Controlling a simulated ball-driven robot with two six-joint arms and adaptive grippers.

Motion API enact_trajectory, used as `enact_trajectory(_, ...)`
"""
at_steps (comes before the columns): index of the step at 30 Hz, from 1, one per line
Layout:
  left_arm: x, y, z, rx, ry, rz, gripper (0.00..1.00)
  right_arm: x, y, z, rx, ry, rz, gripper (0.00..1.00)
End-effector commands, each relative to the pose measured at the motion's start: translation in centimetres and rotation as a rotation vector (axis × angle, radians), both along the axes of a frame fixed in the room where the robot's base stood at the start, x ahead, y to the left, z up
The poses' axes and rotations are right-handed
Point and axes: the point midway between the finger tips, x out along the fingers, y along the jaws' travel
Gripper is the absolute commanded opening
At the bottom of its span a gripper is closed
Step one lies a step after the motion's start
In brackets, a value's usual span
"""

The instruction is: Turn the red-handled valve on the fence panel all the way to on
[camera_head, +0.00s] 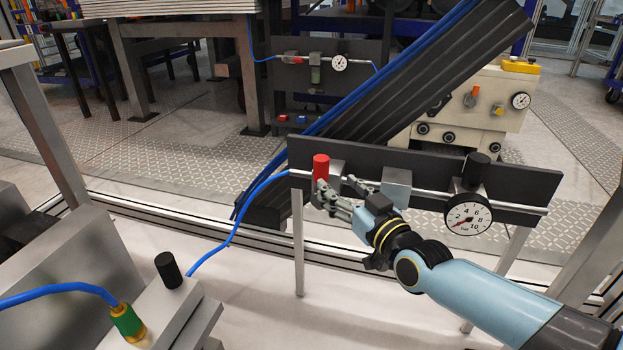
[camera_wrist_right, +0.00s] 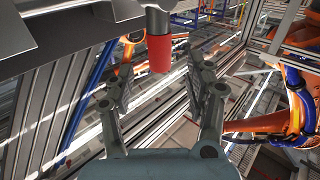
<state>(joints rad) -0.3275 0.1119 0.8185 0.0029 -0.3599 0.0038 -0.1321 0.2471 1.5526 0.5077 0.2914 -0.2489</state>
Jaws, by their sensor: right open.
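The valve's red handle (camera_head: 321,167) stands upright at the left end of the dark fence panel (camera_head: 520,186). In the right wrist view the red handle (camera_wrist_right: 159,53) hangs from a grey stem near the top centre. My right gripper (camera_head: 337,190) is open just in front of the valve, below and right of the handle. In the wrist view its two fingers (camera_wrist_right: 160,78) are spread, one on each side of the handle's line, with the handle at tip level. I cannot tell whether either finger touches it. My left gripper is not in view.
A round pressure gauge (camera_head: 468,219) and a black knob (camera_head: 475,170) sit right of the valve, with a grey block (camera_head: 396,188) between. A blue hose (camera_head: 230,232) runs from the valve's left to a metal unit at lower left. Thin posts hold the panel.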

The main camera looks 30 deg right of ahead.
Motion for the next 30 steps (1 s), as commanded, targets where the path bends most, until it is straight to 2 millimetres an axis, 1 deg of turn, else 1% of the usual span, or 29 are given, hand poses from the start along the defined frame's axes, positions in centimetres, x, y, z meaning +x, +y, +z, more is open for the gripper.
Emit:
enact_trajectory(1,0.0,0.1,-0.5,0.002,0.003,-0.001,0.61,1.1,-0.1,-0.3,0.000,0.000,-0.001,0.54)
enact_trajectory(3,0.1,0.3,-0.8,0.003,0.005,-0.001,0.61,2.6,-0.2,-0.3,0.000,0.000,-0.001,0.54)
enact_trajectory(6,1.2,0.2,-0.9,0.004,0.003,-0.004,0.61,4.7,-0.4,-0.4,0.000,0.002,0.000,0.54)
enact_trajectory(10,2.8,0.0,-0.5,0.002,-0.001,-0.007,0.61,6.4,-0.5,-0.4,0.000,0.004,0.000,0.54)
enact_trajectory(15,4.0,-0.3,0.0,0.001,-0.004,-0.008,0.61,7.6,-0.6,-0.2,0.000,0.004,0.000,0.54)
enact_trajectory(24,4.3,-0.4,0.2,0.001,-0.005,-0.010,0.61,7.8,-0.6,-0.2,0.000,0.004,0.001,0.54)
enact_trajectory(26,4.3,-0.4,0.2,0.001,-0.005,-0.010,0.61,7.8,-0.6,-0.2,0.000,0.004,0.001,0.48)
enact_trajectory(30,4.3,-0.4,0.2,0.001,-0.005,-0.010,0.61,7.8,-0.6,-0.2,0.000,0.004,0.001,0.29)
